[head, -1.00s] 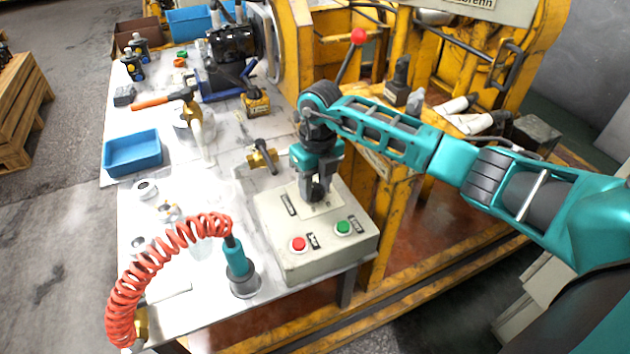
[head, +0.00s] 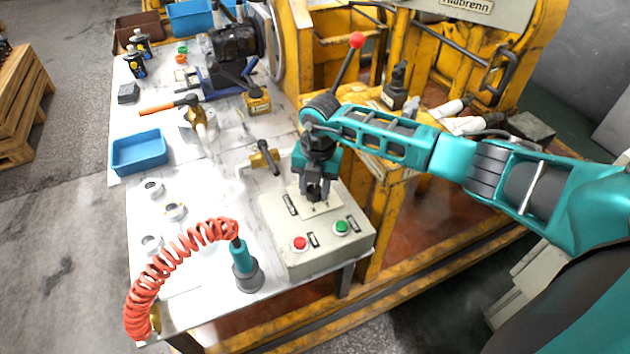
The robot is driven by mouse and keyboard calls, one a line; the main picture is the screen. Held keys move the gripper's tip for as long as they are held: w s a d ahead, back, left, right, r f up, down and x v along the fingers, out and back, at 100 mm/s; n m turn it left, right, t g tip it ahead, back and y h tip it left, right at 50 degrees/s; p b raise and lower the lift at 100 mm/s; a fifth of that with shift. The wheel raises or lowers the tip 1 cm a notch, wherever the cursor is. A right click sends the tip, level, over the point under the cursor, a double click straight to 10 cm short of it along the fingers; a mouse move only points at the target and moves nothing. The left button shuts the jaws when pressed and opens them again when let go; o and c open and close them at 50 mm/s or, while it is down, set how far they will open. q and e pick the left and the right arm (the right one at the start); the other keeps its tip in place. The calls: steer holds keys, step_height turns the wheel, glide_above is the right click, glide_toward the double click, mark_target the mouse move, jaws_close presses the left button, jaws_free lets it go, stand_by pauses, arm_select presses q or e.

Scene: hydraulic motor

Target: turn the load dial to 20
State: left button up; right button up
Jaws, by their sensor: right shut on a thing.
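The grey control box (head: 276,220) stands at the front right of the white table. It has a red button (head: 300,243), a green button (head: 341,227) and a pale dial plate (head: 330,206) on top. My right gripper (head: 314,196) points straight down over this plate and is shut on the load dial. The fingers and wrist hide most of the dial, so I cannot read its setting. My left gripper is not in view.
A teal tool with a coiled red hose (head: 185,250) stands left of the box. A brass valve (head: 265,160) lies just behind the box. A blue tray (head: 140,152) is on the left. A red-knobbed lever (head: 357,40) rises from the yellow machine behind my arm.

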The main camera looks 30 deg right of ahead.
mark_target(318, 191)
steer(key=shift+r+m, duration=0.1)
steer(key=shift+m, duration=0.4)
steer(key=o, duration=1.1)
steer(key=shift+c, duration=0.2)
step_height(318, 191, up, 13)
steer(key=shift+s+d+p, duration=0.25)
steer(key=shift+d+p, duration=0.05)
steer(key=shift+p, duration=0.1)
steer(key=shift+s, duration=0.1)
